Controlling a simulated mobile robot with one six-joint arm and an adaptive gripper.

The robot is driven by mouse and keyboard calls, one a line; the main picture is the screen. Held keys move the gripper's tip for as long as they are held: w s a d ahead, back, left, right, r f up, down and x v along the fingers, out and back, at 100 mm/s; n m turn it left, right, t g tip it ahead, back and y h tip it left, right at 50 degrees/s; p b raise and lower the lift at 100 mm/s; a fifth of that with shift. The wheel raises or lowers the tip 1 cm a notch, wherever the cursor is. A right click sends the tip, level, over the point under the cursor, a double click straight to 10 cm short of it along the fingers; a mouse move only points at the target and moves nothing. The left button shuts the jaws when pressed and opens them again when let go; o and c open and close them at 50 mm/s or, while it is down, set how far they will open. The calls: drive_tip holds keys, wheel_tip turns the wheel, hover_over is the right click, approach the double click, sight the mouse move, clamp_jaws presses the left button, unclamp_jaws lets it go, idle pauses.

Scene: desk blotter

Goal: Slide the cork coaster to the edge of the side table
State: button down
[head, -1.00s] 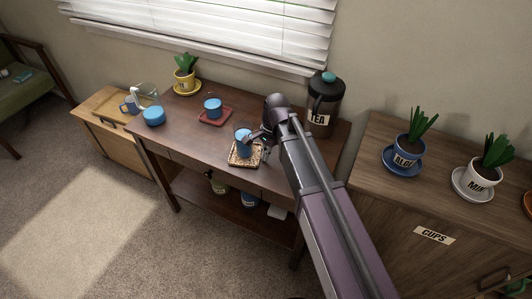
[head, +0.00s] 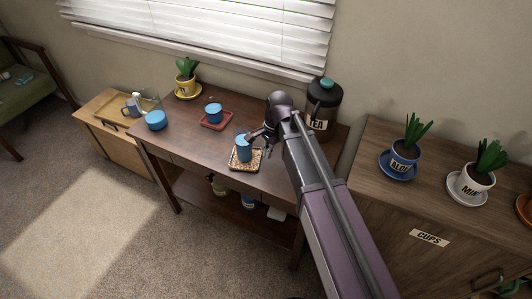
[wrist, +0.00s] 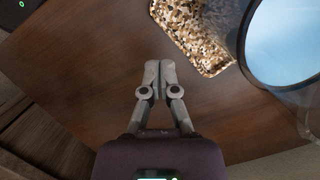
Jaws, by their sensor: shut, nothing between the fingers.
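The cork coaster (head: 237,166) is a square, speckled tan-and-brown piece on the dark wooden side table (head: 182,140), near its front edge. In the wrist view the coaster (wrist: 195,38) is at the top, partly covered by the cup (wrist: 288,42), on bare table top (wrist: 90,50). My gripper (wrist: 158,64) is shut and empty, its fingertips close beside the coaster's edge. I cannot tell whether they touch it. In the head view my gripper (head: 265,143) is right of the cup, partly hidden by my wrist.
A red tray (head: 217,126) with another blue cup (head: 213,111) sits further back. A yellow potted plant (head: 187,82) and a dark TEA canister (head: 323,105) stand along the back. A cabinet (head: 375,145) with potted plants is to the right. The table's left front is clear.

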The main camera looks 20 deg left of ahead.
drive_tip(key=p+v, duration=0.6)
drive_tip(key=v, duration=0.1)
idle(0.3)
drive_tip(key=shift+s, duration=0.1)
